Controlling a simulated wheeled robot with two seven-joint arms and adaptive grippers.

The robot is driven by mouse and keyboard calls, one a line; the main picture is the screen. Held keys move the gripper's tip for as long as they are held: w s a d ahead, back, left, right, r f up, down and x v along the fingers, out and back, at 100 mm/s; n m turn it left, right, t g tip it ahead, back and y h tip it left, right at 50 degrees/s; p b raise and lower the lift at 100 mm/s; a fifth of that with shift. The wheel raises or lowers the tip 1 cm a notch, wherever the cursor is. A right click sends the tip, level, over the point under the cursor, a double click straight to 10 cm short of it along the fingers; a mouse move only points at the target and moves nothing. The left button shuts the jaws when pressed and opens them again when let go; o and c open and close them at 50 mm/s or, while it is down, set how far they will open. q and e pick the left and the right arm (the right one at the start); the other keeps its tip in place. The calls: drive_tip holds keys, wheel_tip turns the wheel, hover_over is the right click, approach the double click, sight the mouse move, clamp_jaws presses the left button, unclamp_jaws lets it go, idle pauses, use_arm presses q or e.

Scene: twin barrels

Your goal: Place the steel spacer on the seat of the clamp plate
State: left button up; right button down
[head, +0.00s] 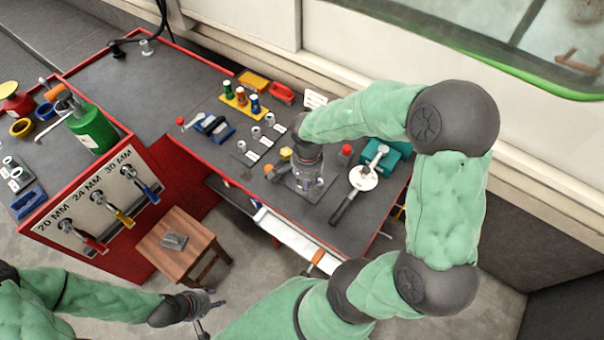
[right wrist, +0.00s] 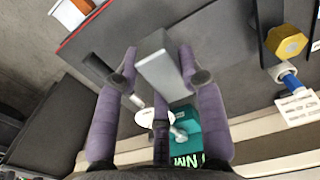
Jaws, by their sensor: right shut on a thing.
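My right gripper (head: 308,186) is over the workbench, pointing down. In the right wrist view my right gripper (right wrist: 160,72) is shut on a grey rectangular block (right wrist: 163,72), which looks like the steel spacer. In the head view the block is mostly hidden by the gripper. A dark flat plate (head: 288,184) lies below and around the gripper and looks like the clamp plate; its seat is hidden. A yellow hex knob (right wrist: 286,42) shows at the right in the wrist view. My left gripper (head: 211,307) is empty and appears open, low near the stool.
A black-handled tool with a white disc (head: 362,178) and a teal box (head: 385,155) lie right of the gripper. Several small labelled parts (head: 255,145) stand to its left. A wooden stool (head: 190,262) bears a grey metal piece (head: 174,241).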

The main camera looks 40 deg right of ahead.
drive_tip(key=w+d+f+b, duration=0.1)
drive_tip(key=w+d+f, duration=0.1)
drive_tip(key=w, duration=0.1)
drive_tip(key=w+d+f+b, duration=0.1)
drive_tip(key=w+d+f, duration=0.1)
drive_tip(key=f, duration=0.1)
drive_tip(key=w+d+f+b, duration=0.1)
drive_tip(key=w+f, duration=0.2)
drive_tip(key=shift+w+d, duration=0.35)
drive_tip(key=shift+d, duration=0.05)
drive_tip(key=shift+w+d+f, duration=0.15)
drive_tip(key=shift+w+f, duration=0.1)
drive_tip(key=shift+f, duration=0.2)
drive_tip(key=shift+f+b, duration=0.7)
drive_tip(key=shift+f, duration=0.6)
drive_tip(key=shift+f, duration=0.2)
drive_tip(key=c, duration=1)
unclamp_jaws()
drive_tip(key=shift+s, duration=0.1)
